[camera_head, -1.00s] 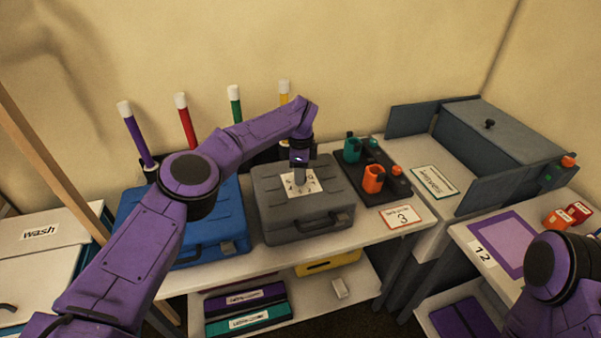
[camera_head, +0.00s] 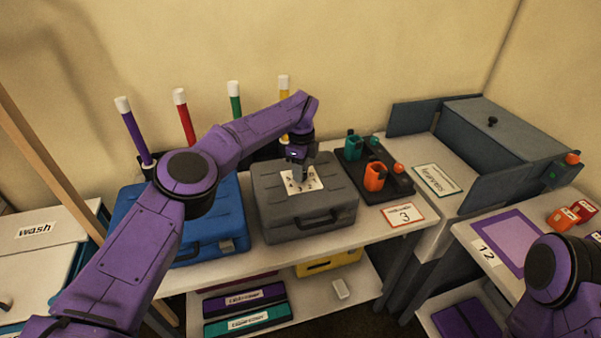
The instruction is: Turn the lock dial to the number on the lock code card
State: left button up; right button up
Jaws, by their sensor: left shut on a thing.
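The lock dial's white number plate (camera_head: 304,187) lies on top of the grey case (camera_head: 306,219) on the middle table. My left gripper (camera_head: 299,177) points down over the middle of the plate, shut on the dial, which is mostly hidden by the fingers. A few numbers show around the plate's edge, including what looks like a 3 and a 2 at the front. The lock code card (camera_head: 403,215), white with a red border, lies to the right of the case and shows a 3. My right gripper is out of view; only part of my right arm shows at lower right.
A blue case (camera_head: 215,222) stands left of the grey one. A dark tray with teal (camera_head: 353,146) and orange (camera_head: 375,177) holders is on the right. Upright coloured sticks stand behind the cases. A grey box (camera_head: 491,140) fills the back right.

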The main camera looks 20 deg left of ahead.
pick_arm(q)
jog(key=shift+s+d+f+m+b, duration=0.2)
jog(key=shift+f+m+b, duration=0.15)
jog(key=shift+m, duration=0.65)
jog(key=m, duration=0.2)
jog(key=shift+m, duration=0.4)
jog(key=m, duration=0.9)
jog(key=shift+r+p, duration=0.1)
jog(key=shift+p, duration=0.25)
jog(key=m, duration=0.3)
jog(key=shift+m+p, duration=0.3)
jog(key=m, duration=0.6)
jog(key=shift+p, duration=0.4)
jog(key=shift+m, duration=0.3)
